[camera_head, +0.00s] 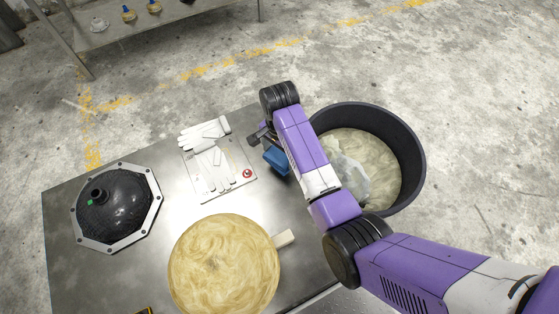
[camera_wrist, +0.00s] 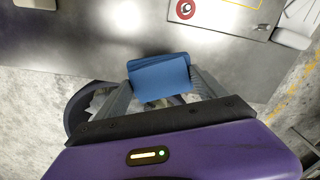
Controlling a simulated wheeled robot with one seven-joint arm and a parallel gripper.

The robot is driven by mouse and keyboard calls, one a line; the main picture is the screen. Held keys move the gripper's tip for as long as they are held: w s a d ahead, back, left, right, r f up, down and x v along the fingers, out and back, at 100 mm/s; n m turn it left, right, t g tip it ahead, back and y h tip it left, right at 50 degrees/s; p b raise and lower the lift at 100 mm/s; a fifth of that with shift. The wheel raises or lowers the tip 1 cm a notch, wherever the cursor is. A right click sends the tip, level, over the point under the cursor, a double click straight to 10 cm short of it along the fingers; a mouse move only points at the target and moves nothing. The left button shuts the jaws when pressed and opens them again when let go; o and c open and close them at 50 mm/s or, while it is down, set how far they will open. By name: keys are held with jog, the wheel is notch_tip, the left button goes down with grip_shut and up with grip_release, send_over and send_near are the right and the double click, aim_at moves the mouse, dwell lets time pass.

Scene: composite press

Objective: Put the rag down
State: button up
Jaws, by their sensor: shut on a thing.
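A blue folded rag (camera_head: 277,160) is near the right edge of the metal table (camera_head: 290,209). In the wrist view the rag (camera_wrist: 160,76) sits between the two grey fingers of my gripper (camera_wrist: 160,84). The gripper is shut on it. In the head view my purple arm reaches over from the right, and my gripper (camera_head: 268,142) is partly hidden by its own links. I cannot tell whether the rag touches the table top or is just above it.
A dark round bin (camera_head: 418,165) with pale material stands right of the table. A black dome with a metal flange (camera_head: 120,210) and a round yellowish piece (camera_head: 223,265) also occupy the table.

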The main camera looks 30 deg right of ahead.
aim_at(279, 162)
jog(key=shift+f, duration=2.7)
jog(key=shift+f, duration=0.1)
jog(key=shift+f, duration=0.1)
jog(key=o, duration=1.4)
notch_tip(279, 162, up, 12)
jog(key=shift+r, duration=0.25)
jog(key=shift+f, duration=0.1)
